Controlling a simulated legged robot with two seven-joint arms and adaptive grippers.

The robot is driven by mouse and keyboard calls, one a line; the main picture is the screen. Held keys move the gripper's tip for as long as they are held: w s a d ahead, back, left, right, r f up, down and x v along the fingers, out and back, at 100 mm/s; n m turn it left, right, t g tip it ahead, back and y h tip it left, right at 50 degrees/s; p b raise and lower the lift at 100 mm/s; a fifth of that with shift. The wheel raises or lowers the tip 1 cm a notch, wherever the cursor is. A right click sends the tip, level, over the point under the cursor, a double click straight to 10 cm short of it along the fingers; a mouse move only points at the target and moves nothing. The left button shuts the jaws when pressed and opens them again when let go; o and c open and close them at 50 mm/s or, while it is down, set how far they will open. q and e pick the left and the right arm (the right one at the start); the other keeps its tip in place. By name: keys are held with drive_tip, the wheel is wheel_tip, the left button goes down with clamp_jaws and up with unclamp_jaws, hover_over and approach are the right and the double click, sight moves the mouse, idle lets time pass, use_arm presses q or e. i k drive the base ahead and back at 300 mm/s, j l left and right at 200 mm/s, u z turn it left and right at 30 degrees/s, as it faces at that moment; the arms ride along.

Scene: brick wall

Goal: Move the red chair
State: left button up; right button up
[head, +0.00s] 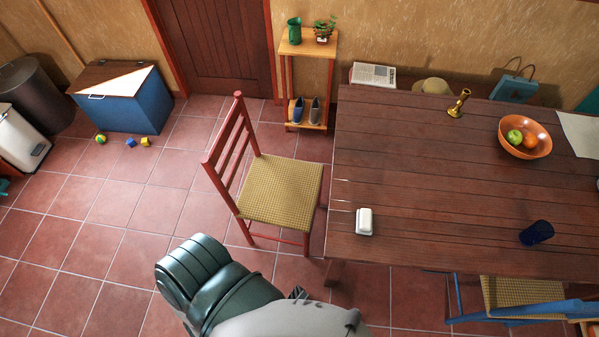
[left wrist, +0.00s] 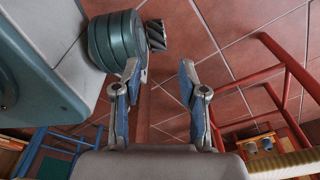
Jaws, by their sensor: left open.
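The red chair (head: 279,190) stands upright on the tiles at the left end of the table, with a woven tan seat and a slatted red back on its left side. In the left wrist view, red bars of the chair (left wrist: 287,72) and a corner of its woven seat are at the right. My left gripper (left wrist: 161,82) is open with nothing between its fingers, and the red bars are to the right of it, apart from it. In the head view my arm comes up from the bottom, below the chair, and no gripper fingers can be made out. My right gripper is not in view.
A shelf (head: 307,48) stands behind. Floor to the left is mostly clear.

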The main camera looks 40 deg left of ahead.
sight(277, 191)
drive_tip(key=j+z, duration=0.35)
drive_tip(key=k+j+z, duration=0.15)
drive_tip(key=j+z, duration=0.25)
drive_tip(key=k+j+z, duration=0.2)
drive_tip(key=j+z, duration=0.15)
drive_tip(key=j, duration=0.15)
drive_tip(key=k+j+z, duration=0.2)
drive_tip(key=j+z, duration=0.15)
drive_tip(key=k+j+z, duration=0.25)
drive_tip(key=z, duration=0.15)
drive_tip(key=k+j+z, duration=0.35)
drive_tip(key=i+l, duration=0.1)
